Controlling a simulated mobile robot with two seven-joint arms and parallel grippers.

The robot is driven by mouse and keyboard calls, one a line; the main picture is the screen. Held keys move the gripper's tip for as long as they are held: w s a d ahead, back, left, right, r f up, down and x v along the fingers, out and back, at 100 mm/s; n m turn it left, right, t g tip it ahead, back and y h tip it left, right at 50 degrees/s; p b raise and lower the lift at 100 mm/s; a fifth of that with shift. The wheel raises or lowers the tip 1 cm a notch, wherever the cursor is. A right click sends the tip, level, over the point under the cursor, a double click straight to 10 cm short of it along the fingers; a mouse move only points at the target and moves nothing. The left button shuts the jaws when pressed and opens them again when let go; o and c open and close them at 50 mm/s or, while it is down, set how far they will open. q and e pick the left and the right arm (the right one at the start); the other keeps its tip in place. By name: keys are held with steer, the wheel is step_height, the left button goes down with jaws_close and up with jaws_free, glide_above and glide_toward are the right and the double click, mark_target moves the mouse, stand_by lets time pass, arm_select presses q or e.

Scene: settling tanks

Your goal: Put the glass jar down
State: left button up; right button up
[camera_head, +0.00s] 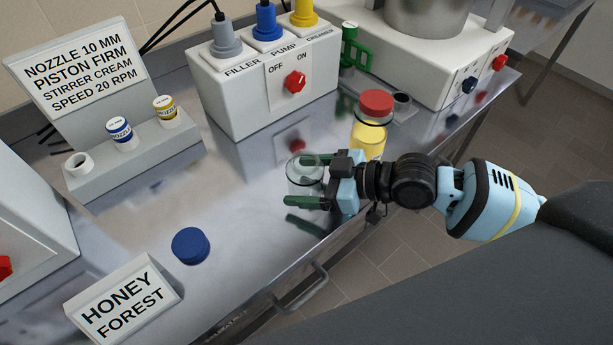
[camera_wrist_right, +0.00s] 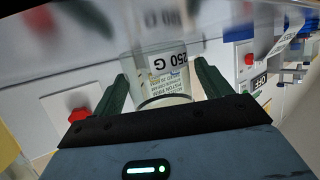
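The clear glass jar (camera_head: 305,176) stands upright on the steel table, or very close to it, in the head view. In the right wrist view the jar (camera_wrist_right: 160,72) appears upside down, with a white "250 G" label. My right gripper (camera_head: 311,181) has its dark green fingers on either side of the jar. The near finger looks apart from the glass, so the gripper looks open around it. My left gripper is not in view.
A yellow-filled jar with a red lid (camera_head: 372,125) stands just behind my right gripper. A blue lid (camera_head: 190,245) lies nearer the front, beside the "HONEY FOREST" sign (camera_head: 124,298). The switch box (camera_head: 262,90) stands behind. The table between sign and box is mostly bare.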

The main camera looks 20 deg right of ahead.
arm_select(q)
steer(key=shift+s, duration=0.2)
arm_select(e)
steer(key=shift+o, duration=0.2)
steer(key=shift+r, duration=0.1)
steer(key=shift+r, duration=0.15)
steer(key=shift+s+d, duration=0.25)
steer(key=shift+d, duration=0.15)
steer(key=b+v, duration=0.2)
steer(key=v, duration=0.6)
steer(key=shift+s+d, duration=0.3)
steer(key=shift+s+d+r+b, duration=0.3)
steer(key=shift+d+b, duration=0.1)
steer(key=shift+b, duration=0.2)
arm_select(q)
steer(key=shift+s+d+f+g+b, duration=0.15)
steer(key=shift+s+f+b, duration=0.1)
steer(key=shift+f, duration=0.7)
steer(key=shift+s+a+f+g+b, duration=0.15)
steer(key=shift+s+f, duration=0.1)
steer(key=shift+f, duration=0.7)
arm_select(e)
steer(key=shift+s+d+r, duration=0.25)
steer(key=shift+d+r, duration=0.05)
steer(key=shift+d, duration=0.05)
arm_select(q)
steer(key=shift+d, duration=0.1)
arm_select(e)
steer(key=shift+r, duration=0.1)
